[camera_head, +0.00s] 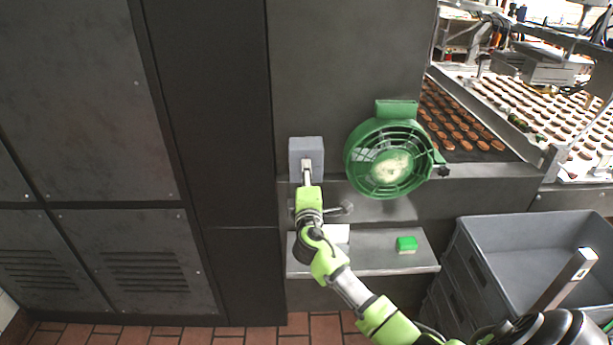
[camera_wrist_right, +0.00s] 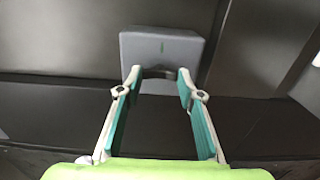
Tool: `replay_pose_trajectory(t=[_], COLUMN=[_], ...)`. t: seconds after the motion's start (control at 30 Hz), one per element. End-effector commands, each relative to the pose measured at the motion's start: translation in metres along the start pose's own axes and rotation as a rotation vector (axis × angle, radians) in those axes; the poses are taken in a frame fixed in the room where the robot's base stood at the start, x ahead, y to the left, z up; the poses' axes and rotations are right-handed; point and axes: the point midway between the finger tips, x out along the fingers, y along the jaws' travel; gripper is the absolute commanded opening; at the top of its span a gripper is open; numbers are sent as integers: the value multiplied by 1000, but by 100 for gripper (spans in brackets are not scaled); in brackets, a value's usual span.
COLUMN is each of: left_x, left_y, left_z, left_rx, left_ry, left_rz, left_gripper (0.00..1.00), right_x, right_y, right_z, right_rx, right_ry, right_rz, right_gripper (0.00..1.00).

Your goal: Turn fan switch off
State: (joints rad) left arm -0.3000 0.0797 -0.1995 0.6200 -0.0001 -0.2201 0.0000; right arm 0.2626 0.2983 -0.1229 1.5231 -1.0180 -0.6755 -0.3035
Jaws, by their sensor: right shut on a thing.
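The fan switch is a grey box (camera_head: 306,148) on the dark panel, left of the green fan (camera_head: 363,160). My right gripper (camera_head: 306,168) reaches up to the lower part of the box. My left gripper is not in view.
A grey shelf (camera_head: 375,262) below holds a green block (camera_head: 406,244). Grey crates (camera_head: 480,265) stand at the right. A conveyor with brown biscuits (camera_head: 460,125) runs behind the fan. Dark cabinets (camera_head: 90,100) fill the left.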

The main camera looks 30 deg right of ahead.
Motion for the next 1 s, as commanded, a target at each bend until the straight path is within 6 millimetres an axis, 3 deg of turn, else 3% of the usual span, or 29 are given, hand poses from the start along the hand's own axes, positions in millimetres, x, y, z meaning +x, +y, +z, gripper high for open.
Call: replay_pose_trajectory(t=[0.17,0.2,0.23,0.27,0.67,0.77,1.0], left_x=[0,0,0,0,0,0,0], left_y=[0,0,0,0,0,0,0], left_z=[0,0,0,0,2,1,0], left_rx=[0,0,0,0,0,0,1], left_ry=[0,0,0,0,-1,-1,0], left_rz=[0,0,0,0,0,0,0], left_gripper=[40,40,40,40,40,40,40], right_x=[0,0,0,0,-5,-18,-69], right_y=[-1,-1,-1,-1,-1,-2,-2], right_z=[0,0,0,0,0,0,0], right_rx=[-5,-5,-5,-4,-1,-2,-2], right_ry=[1,1,0,0,1,1,2], right_rz=[-1,-1,-1,-1,0,-2,-3], right_gripper=[13,42,50,51,51,51,51])
